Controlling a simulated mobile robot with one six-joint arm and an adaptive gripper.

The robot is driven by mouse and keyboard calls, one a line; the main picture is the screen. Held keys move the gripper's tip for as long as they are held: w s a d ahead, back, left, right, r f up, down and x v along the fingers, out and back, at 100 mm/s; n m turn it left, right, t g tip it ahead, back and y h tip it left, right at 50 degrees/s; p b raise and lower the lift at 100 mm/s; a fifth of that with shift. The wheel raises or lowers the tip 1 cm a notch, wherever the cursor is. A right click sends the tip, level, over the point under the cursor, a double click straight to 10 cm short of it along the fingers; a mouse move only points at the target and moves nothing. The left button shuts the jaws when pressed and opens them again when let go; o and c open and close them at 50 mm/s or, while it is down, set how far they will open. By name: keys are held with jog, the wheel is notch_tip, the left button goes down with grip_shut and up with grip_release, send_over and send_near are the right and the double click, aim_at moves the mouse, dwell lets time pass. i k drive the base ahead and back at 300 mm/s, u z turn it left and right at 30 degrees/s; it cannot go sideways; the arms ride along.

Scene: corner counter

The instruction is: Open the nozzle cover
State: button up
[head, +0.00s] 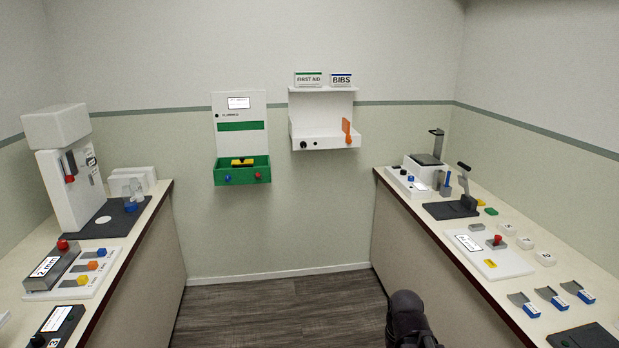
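A wall-mounted station with a white back panel (240,110) and a green bowl (243,173) hangs on the far wall, left of centre. A yellow and black piece (242,162) sits in the bowl, and it may be the nozzle cover; its exact shape is too small to tell. The dark end of my arm, with my gripper (405,318), is at the bottom edge, right of centre, low and far from the station. Its fingertips cannot be made out.
A white wall shelf (325,141) with an orange lever (347,131) is right of the station. The left counter (130,239) holds a white dispenser (69,190) and blocks. The right counter (436,232) holds several small devices. The floor (270,310) between is clear.

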aim_at(242, 161)
jog(key=u, duration=0.05)
jog(key=i, duration=1.55)
jog(key=u, duration=0.35)
jog(key=i, duration=0.75)
jog(key=u, duration=0.7)
jog(key=i, duration=1.2)
jog(key=u, duration=0.45)
